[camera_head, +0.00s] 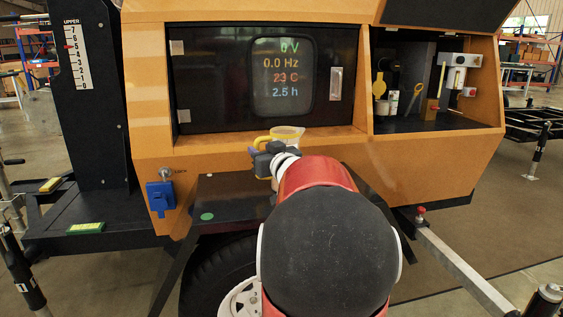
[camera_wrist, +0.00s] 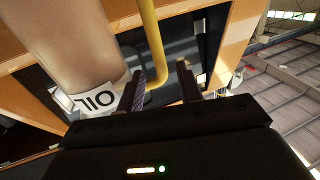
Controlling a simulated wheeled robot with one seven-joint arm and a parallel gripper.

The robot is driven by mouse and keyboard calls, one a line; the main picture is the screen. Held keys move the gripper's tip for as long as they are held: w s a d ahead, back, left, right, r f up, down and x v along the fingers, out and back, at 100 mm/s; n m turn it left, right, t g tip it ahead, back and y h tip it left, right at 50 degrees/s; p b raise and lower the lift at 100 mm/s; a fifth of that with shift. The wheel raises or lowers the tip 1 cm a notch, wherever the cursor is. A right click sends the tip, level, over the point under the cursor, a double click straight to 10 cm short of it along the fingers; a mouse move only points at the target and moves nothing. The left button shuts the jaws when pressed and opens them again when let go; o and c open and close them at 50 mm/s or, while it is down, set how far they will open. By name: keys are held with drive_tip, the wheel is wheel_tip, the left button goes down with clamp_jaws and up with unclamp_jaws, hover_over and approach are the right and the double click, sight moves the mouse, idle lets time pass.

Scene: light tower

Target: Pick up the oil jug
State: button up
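The oil jug (camera_head: 288,133) has a pale, translucent body and a yellow handle. In the head view its rim and handle show above my gripper (camera_head: 268,158), while its lower part is hidden behind my gripper and arm. In the wrist view the jug body (camera_wrist: 70,40) fills the upper left, with its OIL label upside down. The yellow handle (camera_wrist: 153,40) runs down between the fingers of my gripper (camera_wrist: 162,85). The fingers are apart, with a gap visible beside the handle, nearer the left finger.
The orange light tower housing (camera_head: 420,160) stands close behind the jug, with a display (camera_head: 283,78) above it. A dark fender shelf (camera_head: 235,187) lies below. A blue socket (camera_head: 161,198) is at the left. An open compartment (camera_head: 415,120) is at the right.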

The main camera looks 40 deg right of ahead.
sight(258, 149)
drive_tip(key=x, duration=0.3)
drive_tip(key=shift+w+f, duration=0.25)
drive_tip(key=shift+w, duration=0.1)
clamp_jaws()
drive_tip(key=shift+r, duration=0.1)
